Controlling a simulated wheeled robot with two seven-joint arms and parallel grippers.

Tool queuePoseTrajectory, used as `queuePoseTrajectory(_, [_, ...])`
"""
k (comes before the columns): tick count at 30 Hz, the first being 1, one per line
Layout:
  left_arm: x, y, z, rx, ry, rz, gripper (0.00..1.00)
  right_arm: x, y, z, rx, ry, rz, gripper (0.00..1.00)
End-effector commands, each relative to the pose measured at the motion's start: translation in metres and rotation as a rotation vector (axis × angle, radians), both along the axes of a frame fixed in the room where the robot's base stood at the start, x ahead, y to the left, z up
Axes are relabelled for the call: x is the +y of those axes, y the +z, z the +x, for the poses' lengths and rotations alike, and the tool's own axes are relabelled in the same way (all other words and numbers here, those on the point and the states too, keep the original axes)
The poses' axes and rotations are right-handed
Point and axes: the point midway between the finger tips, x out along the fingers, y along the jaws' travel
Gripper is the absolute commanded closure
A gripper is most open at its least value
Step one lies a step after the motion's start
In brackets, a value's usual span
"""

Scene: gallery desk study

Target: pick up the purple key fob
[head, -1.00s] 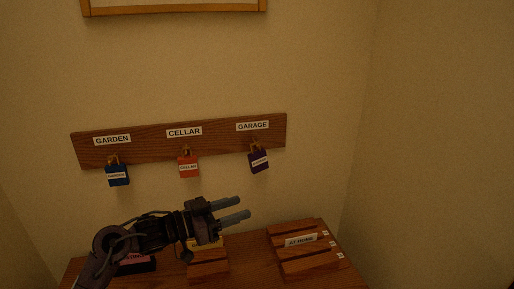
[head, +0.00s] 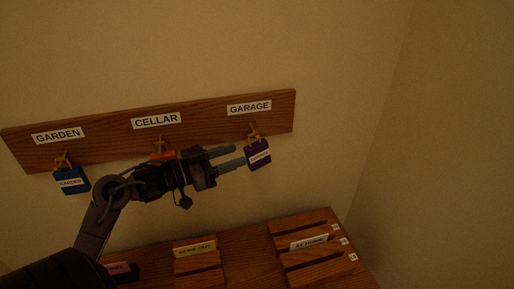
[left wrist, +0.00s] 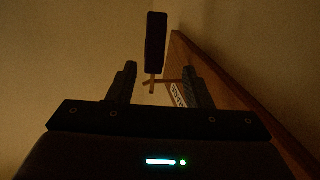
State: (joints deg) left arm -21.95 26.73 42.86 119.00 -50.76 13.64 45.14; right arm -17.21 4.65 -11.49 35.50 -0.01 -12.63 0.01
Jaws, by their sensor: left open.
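The purple key fob (head: 259,155) hangs from a hook under the GARAGE label on the wooden wall board (head: 204,112). In the left wrist view the fob (left wrist: 155,42) shows as a dark upright slab ahead of and between the fingertips. My left gripper (head: 239,157) is open and empty, with its fingers pointing right at the fob's left side. In the left wrist view the gripper (left wrist: 161,82) has a clear gap between its fingers. I cannot tell whether a fingertip touches the fob. My right gripper is not in view.
A blue fob (head: 71,180) hangs under GARDEN. A red fob (head: 163,155) under CELLAR is mostly hidden behind my left gripper. Below, a wooden desk (head: 240,252) holds slotted racks, one with an AT HOME card (head: 309,242). The wall right of the purple fob is clear.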

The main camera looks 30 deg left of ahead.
Motion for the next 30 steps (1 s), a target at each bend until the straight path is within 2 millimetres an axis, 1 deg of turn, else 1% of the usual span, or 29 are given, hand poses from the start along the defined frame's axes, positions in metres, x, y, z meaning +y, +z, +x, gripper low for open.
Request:
queuePoseTrajectory(8, [-0.016,0.007,0.027,-0.001,-0.002,-0.001,0.55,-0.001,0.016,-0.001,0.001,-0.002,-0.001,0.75])
queuePoseTrajectory(12, [-0.028,0.013,0.044,-0.001,-0.002,-0.002,0.55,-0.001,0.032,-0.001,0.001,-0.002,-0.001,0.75])
queuePoseTrajectory(16, [-0.035,0.010,0.059,-0.001,0.000,-0.002,0.55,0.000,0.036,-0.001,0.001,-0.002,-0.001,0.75])
queuePoseTrajectory(19, [-0.038,0.008,0.064,0.000,0.000,-0.001,0.55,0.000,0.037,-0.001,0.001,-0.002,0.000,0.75])
queuePoseTrajectory(25, [-0.039,0.006,0.065,0.001,0.000,0.000,0.55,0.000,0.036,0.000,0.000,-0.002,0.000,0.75])
queuePoseTrajectory(26, [-0.039,0.007,0.065,0.000,0.000,0.000,0.56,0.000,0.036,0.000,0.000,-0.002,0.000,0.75])
queuePoseTrajectory(30, [-0.039,0.007,0.064,0.000,0.000,0.000,0.74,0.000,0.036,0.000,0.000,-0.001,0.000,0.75])
